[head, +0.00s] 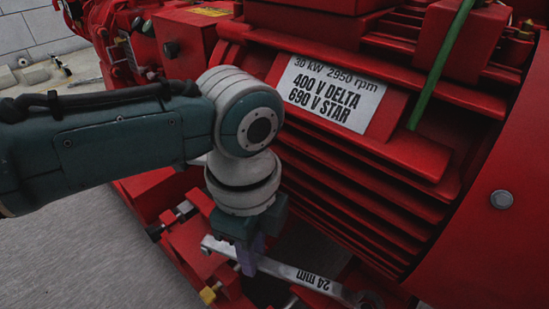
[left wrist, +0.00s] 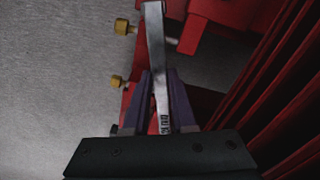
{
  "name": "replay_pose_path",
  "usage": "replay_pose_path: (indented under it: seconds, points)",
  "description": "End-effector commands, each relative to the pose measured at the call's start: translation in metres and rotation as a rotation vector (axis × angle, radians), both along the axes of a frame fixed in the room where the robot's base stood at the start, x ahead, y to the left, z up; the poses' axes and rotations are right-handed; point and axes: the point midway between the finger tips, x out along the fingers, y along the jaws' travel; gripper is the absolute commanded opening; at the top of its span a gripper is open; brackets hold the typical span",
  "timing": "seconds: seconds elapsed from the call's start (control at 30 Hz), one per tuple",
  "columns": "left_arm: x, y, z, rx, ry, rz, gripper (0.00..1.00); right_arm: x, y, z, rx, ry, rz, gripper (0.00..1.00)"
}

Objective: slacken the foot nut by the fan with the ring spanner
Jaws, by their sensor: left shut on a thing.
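My left gripper (head: 249,262) has purple fingers shut on the grey steel spanner (head: 290,272), marked 24 mm. The spanner lies slantwise low beside the red motor, one end left of the fingers, the other reaching down right towards the fan cowl (head: 480,245). That right end (head: 369,299) is near the bottom edge, and I cannot tell whether it is around the foot nut. The nut itself is not clearly visible. In the left wrist view the spanner (left wrist: 157,60) passes between both fingers of my left gripper (left wrist: 162,92). My right gripper is not in view.
The finned red motor (head: 345,190) with its rating plate (head: 330,93) stands close to my left wrist. A green cable or strip (head: 440,65) runs down its upper side. Brass-coloured bolts (head: 208,294) stick out at lower left. Bare grey floor (head: 85,255) lies at left.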

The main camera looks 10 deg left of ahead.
Motion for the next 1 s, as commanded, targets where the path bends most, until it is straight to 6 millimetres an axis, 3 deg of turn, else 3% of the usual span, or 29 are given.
replay_pose_path:
  seconds: [1.0]
  points:
    - [0.000, -0.001, -0.022, -0.002, 0.000, 0.000, 0.00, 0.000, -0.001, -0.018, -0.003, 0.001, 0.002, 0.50]
